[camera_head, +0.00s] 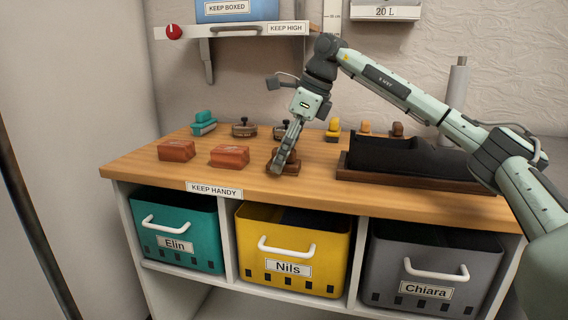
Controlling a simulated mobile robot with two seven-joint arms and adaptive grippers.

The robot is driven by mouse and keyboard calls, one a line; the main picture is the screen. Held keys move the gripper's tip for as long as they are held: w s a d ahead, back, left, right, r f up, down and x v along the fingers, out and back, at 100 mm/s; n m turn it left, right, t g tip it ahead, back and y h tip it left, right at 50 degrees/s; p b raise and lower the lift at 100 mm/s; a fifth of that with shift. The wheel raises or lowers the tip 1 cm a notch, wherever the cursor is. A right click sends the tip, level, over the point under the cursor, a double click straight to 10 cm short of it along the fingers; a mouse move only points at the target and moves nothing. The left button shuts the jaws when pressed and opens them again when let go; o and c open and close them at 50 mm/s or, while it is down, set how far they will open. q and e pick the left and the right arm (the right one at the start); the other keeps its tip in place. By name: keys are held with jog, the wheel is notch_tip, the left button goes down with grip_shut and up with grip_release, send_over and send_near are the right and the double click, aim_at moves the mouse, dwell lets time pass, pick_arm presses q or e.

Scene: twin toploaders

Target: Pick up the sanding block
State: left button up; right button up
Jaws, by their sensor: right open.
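A small dark brown block-like tool (293,167) lies near the front middle of the wooden bench top; it may be the sanding block, but its shape is mostly hidden. My right gripper (279,166) reaches down over it from above, open, with its fingertips at the block. I cannot tell whether they touch it. Other small tools stand behind: a teal one (203,122), a dark one with a knob (244,128), a yellow one (333,130) and a brown one (398,130). My left gripper is out of view.
Two reddish blocks (177,150) and (229,156) lie left of the gripper. Teal, yellow and grey bins (180,212) fill the shelves below. A wall shelf (235,31) hangs above.

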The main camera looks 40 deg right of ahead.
aim_at(278, 148)
jog(key=c, duration=1.3)
jog(key=shift+o, duration=0.2)
jog(key=shift+r, duration=0.1)
jog(key=shift+r, duration=0.65)
notch_tip(278, 148, up, 3)
jog(key=shift+w+f+p, duration=0.1)
jog(key=shift+p, duration=0.2)
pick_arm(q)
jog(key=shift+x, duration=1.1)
pick_arm(e)
jog(key=a+r, duration=0.6)
jog(key=a, duration=0.5)
jog(key=shift+w+a+r, duration=0.35)
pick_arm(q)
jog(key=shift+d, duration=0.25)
